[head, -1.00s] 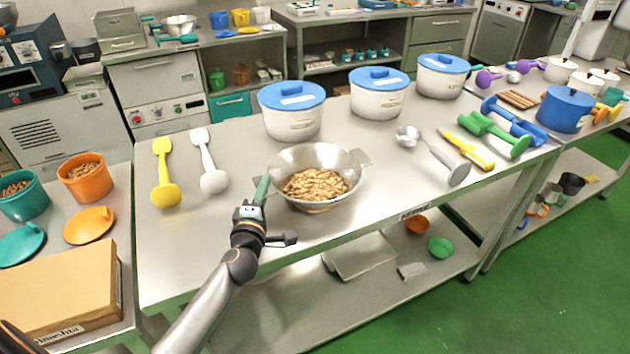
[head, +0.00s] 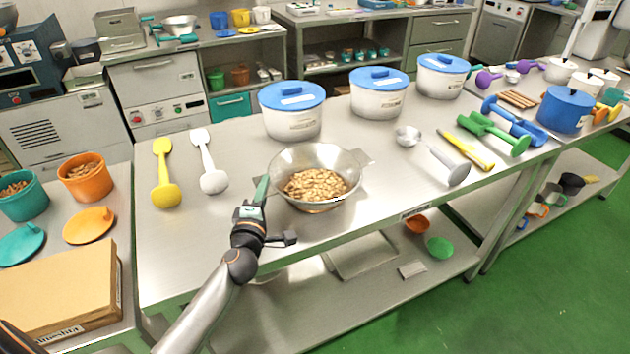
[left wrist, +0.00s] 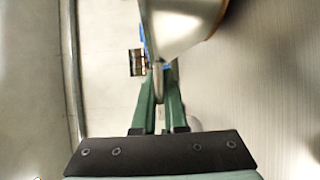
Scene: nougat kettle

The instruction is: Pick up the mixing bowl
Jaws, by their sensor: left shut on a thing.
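In the left wrist view the fingers (left wrist: 158,95) are shut on a thin grey handle beside the bowl's wall (left wrist: 185,25). The gripper hides most of this handle in the head view. My right gripper is not in view.
The tabletop (head: 215,225) front left is clear.

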